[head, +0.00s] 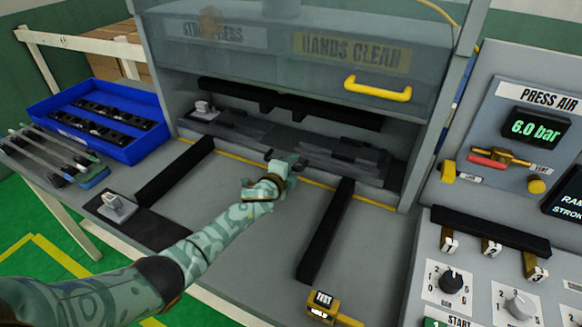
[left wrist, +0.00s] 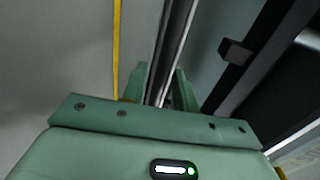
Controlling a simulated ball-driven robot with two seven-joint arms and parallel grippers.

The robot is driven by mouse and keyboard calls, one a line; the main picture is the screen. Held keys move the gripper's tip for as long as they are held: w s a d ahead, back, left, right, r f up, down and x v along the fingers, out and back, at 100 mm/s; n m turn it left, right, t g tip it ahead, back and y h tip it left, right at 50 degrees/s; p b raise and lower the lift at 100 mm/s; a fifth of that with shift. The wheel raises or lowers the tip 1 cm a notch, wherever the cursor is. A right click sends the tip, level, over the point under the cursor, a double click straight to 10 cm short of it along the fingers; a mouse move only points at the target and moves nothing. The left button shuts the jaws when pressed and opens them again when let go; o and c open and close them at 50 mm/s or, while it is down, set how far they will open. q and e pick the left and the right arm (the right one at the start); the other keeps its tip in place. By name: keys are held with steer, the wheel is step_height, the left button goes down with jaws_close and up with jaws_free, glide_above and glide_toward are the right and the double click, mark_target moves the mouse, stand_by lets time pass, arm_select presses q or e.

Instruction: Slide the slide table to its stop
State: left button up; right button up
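The slide table (head: 345,160) appears to be the dark grey plate in the press opening, behind the yellow floor line, with low dark blocks on it. My left gripper (head: 287,160) is at its front edge, near the middle of the opening. In the left wrist view the two green fingers (left wrist: 158,88) stand apart, with a dark and silver edge running between them; I cannot tell whether they touch it. The fingertips are partly hidden by the gripper body. My right gripper is not in view.
Two black rails (head: 326,230) flank the open grey deck. A raised guard with a yellow handle (head: 378,88) is above. A blue bin (head: 95,118) holds dark trim parts at left. A control panel (head: 490,265) is at right, and a grey clip sits on a dark pad (head: 150,232).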

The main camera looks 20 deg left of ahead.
arm_select(q)
steer(key=p+v, duration=0.3)
steer(key=v, duration=0.4)
steer(key=shift+s+a+r+p, duration=0.15)
steer(key=shift+r+p, duration=0.1)
steer(key=shift+p, duration=0.15)
steer(key=p+v, duration=0.1)
steer(key=v, duration=0.7)
steer(key=shift+s+f+p, duration=0.15)
steer(key=shift+p, duration=0.25)
steer(key=shift+s, duration=0.3)
